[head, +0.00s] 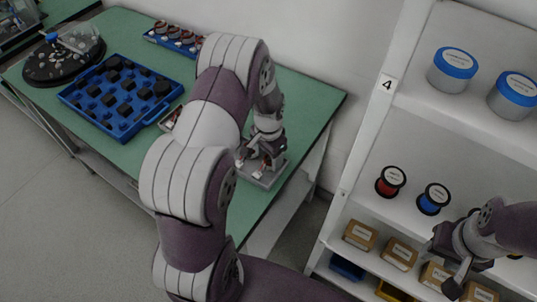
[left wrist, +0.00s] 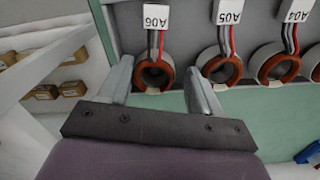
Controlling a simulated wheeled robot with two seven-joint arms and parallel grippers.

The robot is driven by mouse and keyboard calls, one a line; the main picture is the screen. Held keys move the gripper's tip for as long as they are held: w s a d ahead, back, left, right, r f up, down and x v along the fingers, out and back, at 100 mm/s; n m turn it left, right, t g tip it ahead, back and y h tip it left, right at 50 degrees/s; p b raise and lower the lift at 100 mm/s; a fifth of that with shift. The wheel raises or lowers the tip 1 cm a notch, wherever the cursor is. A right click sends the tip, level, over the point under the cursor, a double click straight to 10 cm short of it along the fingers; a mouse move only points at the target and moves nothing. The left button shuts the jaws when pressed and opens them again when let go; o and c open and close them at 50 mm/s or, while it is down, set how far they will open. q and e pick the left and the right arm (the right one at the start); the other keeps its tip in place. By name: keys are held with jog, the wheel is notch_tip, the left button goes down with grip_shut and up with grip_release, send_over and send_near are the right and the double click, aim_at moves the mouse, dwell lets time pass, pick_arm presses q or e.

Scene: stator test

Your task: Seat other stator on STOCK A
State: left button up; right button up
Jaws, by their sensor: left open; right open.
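In the left wrist view, stators with copper-brown rings and red and grey leads stand in a row on a grey tray (left wrist: 190,45). The one at tag A06 (left wrist: 155,76) is between the fingers of my open left gripper (left wrist: 160,88), apart from both. The stators at A05 (left wrist: 222,70) and A04 (left wrist: 275,64) are to its right. In the head view my left gripper (head: 256,166) is low over the right end of the grey tray (head: 268,180); my arm hides most of the tray. My right gripper (head: 453,268) is open and empty by the shelf. I read no STOCK A marking.
A blue tray of black parts (head: 120,95) and a dark round tray (head: 62,62) are on the green table (head: 300,95). Several stators sit in a blue holder (head: 175,40) at the back. The shelf (head: 460,115) holds cans, spools and boxes.

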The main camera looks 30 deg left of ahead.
pick_arm(q)
jog(key=shift+r+p, duration=2)
jog(key=shift+r, duration=0.5)
jog(key=o, duration=0.6)
jog(key=shift+f, duration=0.1)
jog(key=shift+c, duration=0.2)
notch_tip(320, 180, up, 13)
jog(key=b, duration=0.1)
jog(key=shift+f, duration=0.15)
